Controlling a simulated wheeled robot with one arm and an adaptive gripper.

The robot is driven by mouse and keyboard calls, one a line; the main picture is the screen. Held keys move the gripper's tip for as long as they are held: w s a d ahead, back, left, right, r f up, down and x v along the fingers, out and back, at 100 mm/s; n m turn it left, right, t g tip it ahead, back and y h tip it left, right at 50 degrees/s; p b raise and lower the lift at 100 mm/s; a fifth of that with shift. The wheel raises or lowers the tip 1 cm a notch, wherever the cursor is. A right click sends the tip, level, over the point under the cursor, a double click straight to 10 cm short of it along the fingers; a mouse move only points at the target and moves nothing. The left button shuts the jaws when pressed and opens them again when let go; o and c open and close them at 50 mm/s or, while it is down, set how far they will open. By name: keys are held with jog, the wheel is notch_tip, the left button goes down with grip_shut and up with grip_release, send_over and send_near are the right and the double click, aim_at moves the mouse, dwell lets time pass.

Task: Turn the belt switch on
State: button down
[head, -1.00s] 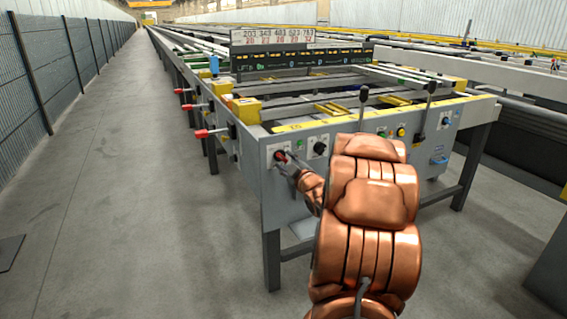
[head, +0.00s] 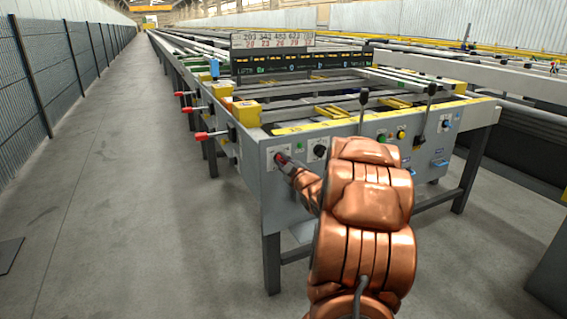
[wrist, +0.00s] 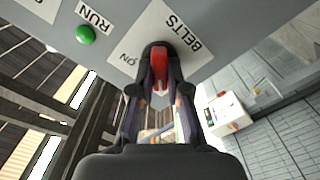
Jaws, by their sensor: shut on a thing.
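The belt switch is a red knob (wrist: 159,64) on a white plate (wrist: 182,38) lettered BELTS and ON, on the grey front panel. In the wrist view its red bar runs up and down the picture; I cannot tell its set position. In the head view the red switch (head: 281,158) shows at the left end of the panel. My gripper (wrist: 160,88) is shut on the knob, one finger on each side, and partly hides it. My gripper (head: 287,163) also shows in the head view, against the panel.
A green RUN button (wrist: 85,34) sits beside the switch plate. A black dial (head: 319,151), a yellow button (head: 401,134) and upright levers (head: 424,115) are along the panel. Red-handled levers (head: 201,136) stick out on the left side. The aisle floor (head: 110,190) is clear.

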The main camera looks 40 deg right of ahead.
jog(key=shift+r+m+p, duration=0.1)
jog(key=shift+m+p, duration=0.2)
jog(key=shift+p, duration=0.15)
jog(key=shift+s+d+m+p, duration=0.1)
jog(key=shift+d+m+p, duration=0.05)
jog(key=shift+m+p, duration=4.05)
jog(key=shift+d+m+p, duration=0.15)
jog(key=shift+m+p, duration=3.8)
jog(key=shift+m, duration=0.45)
jog(key=c, duration=1.1)
grip_release()
jog(key=shift+c, duration=0.2)
